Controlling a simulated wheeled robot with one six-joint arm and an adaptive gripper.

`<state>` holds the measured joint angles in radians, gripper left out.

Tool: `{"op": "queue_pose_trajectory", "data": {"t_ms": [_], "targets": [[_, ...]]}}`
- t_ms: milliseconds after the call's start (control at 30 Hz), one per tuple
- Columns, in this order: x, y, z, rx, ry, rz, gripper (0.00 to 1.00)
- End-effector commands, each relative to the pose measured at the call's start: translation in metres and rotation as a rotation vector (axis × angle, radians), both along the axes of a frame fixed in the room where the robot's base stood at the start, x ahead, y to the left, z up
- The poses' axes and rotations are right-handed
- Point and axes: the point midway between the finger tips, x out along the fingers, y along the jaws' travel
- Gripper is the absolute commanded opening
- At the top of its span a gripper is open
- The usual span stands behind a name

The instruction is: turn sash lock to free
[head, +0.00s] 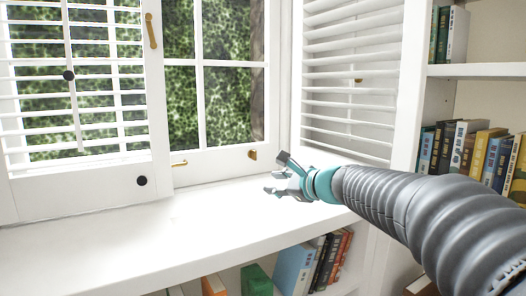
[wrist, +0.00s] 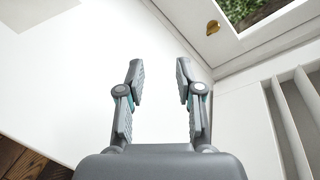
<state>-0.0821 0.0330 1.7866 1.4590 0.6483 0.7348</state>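Several small brass fittings are on the white window, and I cannot tell for sure which is the sash lock. One brass fitting (head: 252,154) is at the right end of the bottom rail; what looks like the same one shows at the top of the wrist view (wrist: 212,27). A thin brass piece (head: 179,163) is at the left of that rail. A long brass handle (head: 152,30) stands upright on the left frame. My gripper (head: 274,174) is over the sill, in front of the right fitting and apart from it. In the wrist view its fingers (wrist: 160,68) are spread with nothing between them.
The white sill (head: 130,235) is clear. A louvred shutter (head: 90,85) with black knobs covers the left; another shutter (head: 345,85) is beside my gripper on the right. Bookshelves (head: 475,71) stand at right, and books (head: 292,268) sit below the sill.

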Motion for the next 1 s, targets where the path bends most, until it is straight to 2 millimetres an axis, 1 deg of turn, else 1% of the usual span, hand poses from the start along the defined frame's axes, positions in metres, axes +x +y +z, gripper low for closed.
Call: {"op": "queue_pose_trajectory", "data": {"t_ms": [33, 100, 200, 300, 400, 567, 733, 1000], "targets": [[0.028, 0.004, 0.003, 0.116, 0.045, -0.042, 0.35], [0.06, 0.006, 0.01, 0.275, 0.101, -0.101, 0.35], [0.098, 0.007, 0.014, 0.471, 0.174, -0.166, 0.35], [0.125, 0.006, 0.015, 0.617, 0.23, -0.211, 0.35], [0.141, 0.005, 0.014, 0.709, 0.265, -0.238, 0.35], [0.154, 0.007, 0.015, 0.76, 0.284, -0.252, 0.35], [0.171, 0.018, 0.014, 0.76, 0.285, -0.253, 0.35], [0.208, 0.043, 0.016, 0.758, 0.284, -0.252, 0.35]]}}
